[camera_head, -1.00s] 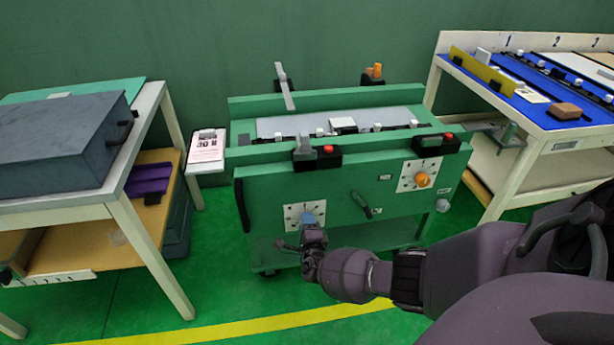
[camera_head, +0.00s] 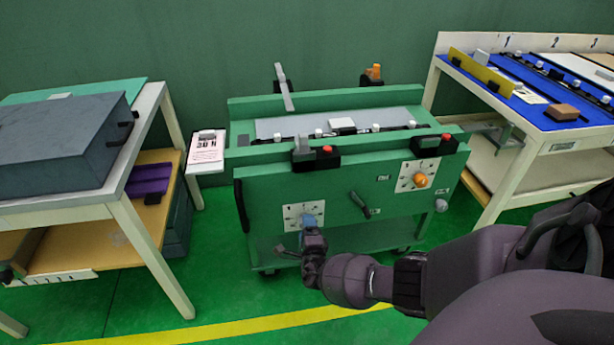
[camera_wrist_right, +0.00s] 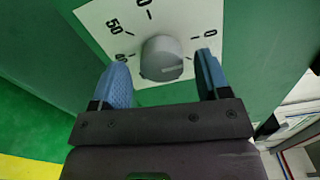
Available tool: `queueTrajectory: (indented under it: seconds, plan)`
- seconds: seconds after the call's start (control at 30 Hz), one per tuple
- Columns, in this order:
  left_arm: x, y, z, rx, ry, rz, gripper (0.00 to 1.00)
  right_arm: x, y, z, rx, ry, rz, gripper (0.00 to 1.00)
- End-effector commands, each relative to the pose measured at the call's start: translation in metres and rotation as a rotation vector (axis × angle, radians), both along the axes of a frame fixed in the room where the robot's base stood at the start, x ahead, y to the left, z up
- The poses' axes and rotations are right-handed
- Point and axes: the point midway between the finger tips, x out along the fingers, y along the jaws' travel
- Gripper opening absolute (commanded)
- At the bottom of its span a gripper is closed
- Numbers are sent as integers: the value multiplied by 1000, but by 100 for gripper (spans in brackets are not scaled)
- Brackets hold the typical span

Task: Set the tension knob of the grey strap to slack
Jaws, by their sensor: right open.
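The grey tension knob (camera_wrist_right: 162,58) sits on a white dial plate (camera_wrist_right: 205,20) with black numbers, in the right wrist view. Its pale pointer mark faces the lower right. In the wrist view the blue fingers of my right gripper (camera_wrist_right: 163,82) are open, one on each side of the knob, with gaps visible. The grey strap lever (camera_head: 285,88) stands at the bench's back left. My left gripper is out of view.
An orange knob (camera_head: 420,180) on a second dial is at the right of the green bench (camera_head: 345,230). A dark green handle (camera_head: 360,204) is between the dials. Tables stand on both sides.

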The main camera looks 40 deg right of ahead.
Motion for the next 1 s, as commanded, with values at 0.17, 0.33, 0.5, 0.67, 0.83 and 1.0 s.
queueTrajectory:
  seconds: [0.17, 0.33, 0.5, 0.67, 0.83, 1.0]
  plan:
    - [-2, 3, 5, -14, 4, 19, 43, -25, 17, 9, 2, -11, 0, 70]
    - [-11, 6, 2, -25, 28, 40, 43, -50, 33, 7, 1, -9, -1, 70]
    - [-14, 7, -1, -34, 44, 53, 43, -68, 43, 5, 0, -6, -1, 70]
    - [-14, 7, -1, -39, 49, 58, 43, -76, 47, 2, 0, -2, 0, 70]
    - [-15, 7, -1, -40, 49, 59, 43, -77, 47, 1, 0, -1, -1, 70]
    - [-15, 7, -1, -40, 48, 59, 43, -77, 47, 1, 0, -1, -1, 70]
